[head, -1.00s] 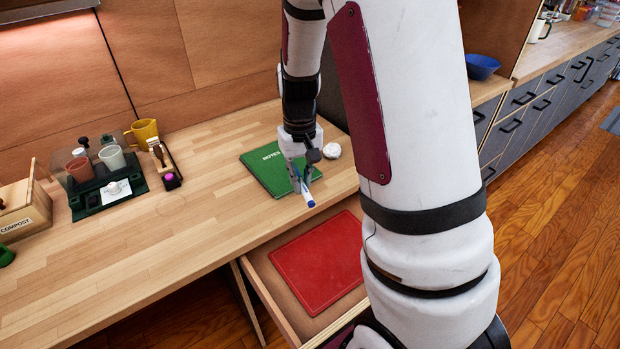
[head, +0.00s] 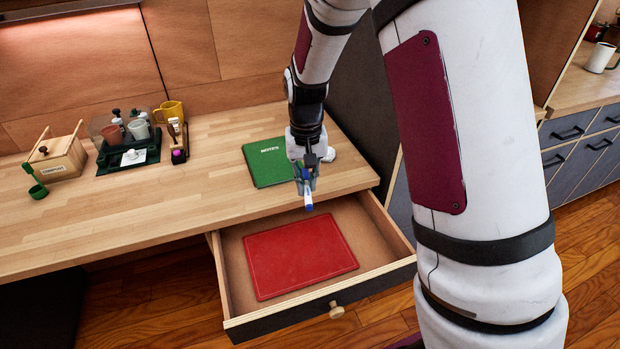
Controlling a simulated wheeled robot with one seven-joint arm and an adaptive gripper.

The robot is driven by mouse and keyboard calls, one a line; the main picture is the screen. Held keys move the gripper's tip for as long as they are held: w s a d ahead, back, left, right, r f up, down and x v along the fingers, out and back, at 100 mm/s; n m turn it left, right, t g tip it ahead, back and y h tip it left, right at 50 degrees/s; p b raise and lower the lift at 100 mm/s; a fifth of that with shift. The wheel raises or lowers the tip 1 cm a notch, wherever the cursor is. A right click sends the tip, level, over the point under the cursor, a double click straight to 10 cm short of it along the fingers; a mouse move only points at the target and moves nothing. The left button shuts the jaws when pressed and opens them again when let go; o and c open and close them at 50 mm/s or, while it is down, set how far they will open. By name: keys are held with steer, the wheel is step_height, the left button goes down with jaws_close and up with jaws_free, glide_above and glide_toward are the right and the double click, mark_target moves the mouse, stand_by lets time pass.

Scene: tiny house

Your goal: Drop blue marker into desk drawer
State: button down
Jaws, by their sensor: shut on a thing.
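The blue marker (head: 308,201) has a white body with a blue part and points downward in my gripper (head: 305,184). My gripper is shut on it, near the desk's front edge at the back of the open drawer. Its exact height above the desk or drawer is hard to tell. The desk drawer (head: 383,270) is pulled out below the desktop. A flat red rectangular item (head: 300,257) lies inside it, with bare drawer floor to its right.
A green notebook (head: 266,165) and a white lump (head: 329,155), partly hidden by my gripper, lie on the desk (head: 150,215).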

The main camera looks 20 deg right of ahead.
mark_target(306, 185)
steer(key=shift+f+b, duration=1.6)
steer(key=shift+f, duration=0.85)
steer(key=c, duration=1.5)
jaws_free()
steer(key=shift+r, duration=0.1)
step_height(306, 185, up, 11)
steer(key=shift+r, duration=0.45)
